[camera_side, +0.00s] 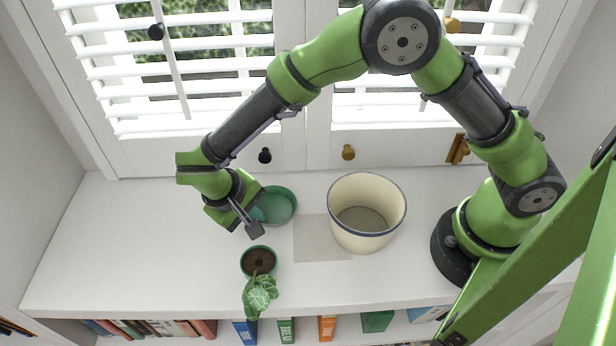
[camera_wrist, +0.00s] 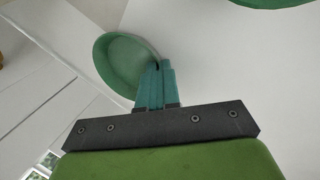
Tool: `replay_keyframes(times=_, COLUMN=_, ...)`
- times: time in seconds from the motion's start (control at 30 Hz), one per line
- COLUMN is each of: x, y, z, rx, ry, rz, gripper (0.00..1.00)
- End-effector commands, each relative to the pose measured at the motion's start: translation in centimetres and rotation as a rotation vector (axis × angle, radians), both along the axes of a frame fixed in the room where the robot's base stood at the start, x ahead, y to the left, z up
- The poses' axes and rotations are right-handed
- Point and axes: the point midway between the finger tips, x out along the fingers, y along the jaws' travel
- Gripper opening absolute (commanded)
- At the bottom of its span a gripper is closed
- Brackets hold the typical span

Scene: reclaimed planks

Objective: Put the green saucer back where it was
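The green saucer (camera_side: 279,204) is a shallow round dish at the back middle of the white shelf top, partly hidden by my gripper in the side view. My gripper (camera_side: 256,222) comes in from its left. In the wrist view the saucer (camera_wrist: 122,62) shows at the upper left, its rim reaching the fingertips. The teal fingers of my gripper (camera_wrist: 157,72) are close together, with the saucer's rim between them. I cannot tell for sure whether the saucer is resting on the shelf or slightly raised.
A green pot (camera_side: 258,262) with a trailing plant (camera_side: 260,293) stands at the front edge. A cream bucket (camera_side: 366,230) with a dark rim stands right of a flat greyish square (camera_side: 318,238). Books line the shelf below. Shuttered windows stand behind. The left shelf top is clear.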

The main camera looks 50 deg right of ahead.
Motion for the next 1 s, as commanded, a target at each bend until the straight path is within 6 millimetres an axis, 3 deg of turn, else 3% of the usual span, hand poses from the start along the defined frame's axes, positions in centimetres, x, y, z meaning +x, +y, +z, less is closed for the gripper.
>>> replay_keyframes(times=0.23, x=0.0, y=0.0, z=-0.2, rx=0.000, ry=0.000, rz=0.000, gripper=0.00)
replay_keyframes(times=0.4, x=0.0, y=0.0, z=-0.2, rx=0.000, ry=0.000, rz=-0.001, gripper=0.27)
replay_keyframes(times=0.67, x=0.0, y=0.1, z=-0.1, rx=0.002, ry=-0.001, rz=0.000, gripper=0.28)
replay_keyframes(times=0.83, x=0.1, y=0.7, z=1.5, rx=0.003, ry=-0.005, rz=0.002, gripper=0.28)
replay_keyframes(times=1.0, x=0.1, y=2.0, z=4.9, rx=0.004, ry=-0.006, rz=0.001, gripper=0.28)
